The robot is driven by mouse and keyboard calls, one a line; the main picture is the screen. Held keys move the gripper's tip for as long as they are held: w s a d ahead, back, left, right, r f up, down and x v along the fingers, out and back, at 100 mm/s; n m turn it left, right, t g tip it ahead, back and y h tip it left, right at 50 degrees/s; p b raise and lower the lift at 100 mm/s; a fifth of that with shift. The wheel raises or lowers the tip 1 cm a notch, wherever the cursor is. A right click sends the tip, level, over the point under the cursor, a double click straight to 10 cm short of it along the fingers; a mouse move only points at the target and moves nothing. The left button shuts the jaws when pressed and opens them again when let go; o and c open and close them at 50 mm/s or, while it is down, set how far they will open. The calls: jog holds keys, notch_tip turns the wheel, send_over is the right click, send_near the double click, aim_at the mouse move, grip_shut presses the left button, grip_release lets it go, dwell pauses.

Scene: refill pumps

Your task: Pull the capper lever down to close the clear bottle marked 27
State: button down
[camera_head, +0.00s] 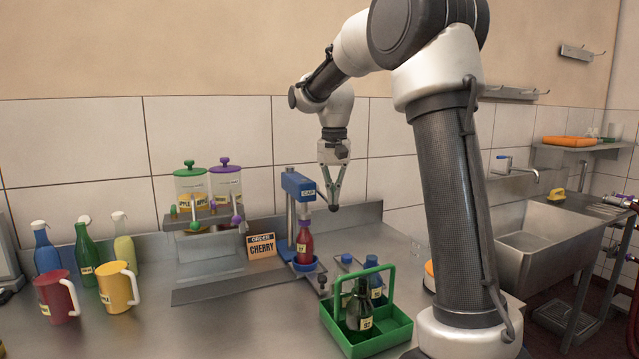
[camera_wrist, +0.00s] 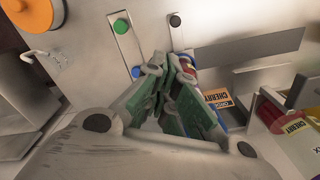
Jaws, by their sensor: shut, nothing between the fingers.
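The blue capper (camera_head: 291,205) with a CAP label stands in the middle of the counter. A clear bottle with red contents (camera_head: 305,246) stands upright in its blue base ring (camera_head: 305,265); the number on its label is too small to read surely. My gripper (camera_head: 333,208) points down with its fingertips together, empty, to the right of the capper head and above the bottle's height. In the wrist view, the closed fingers (camera_wrist: 176,78) hide most of the capper.
A green carrier (camera_head: 397,332) with several bottles stands in front right of the capper. A CHERRY order card (camera_head: 262,246) and two juice dispensers (camera_head: 192,190) are to the left. A red jug (camera_head: 58,297) and a yellow jug (camera_head: 118,288) stand further left. A sink (camera_head: 540,235) is at right.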

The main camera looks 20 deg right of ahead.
jog(key=shift+w+f, duration=0.15)
jog(key=shift+f, duration=0.55)
jog(key=shift+r, duration=0.1)
jog(key=s+r, duration=0.3)
jog(key=r, duration=1.1)
dwell(0.4)
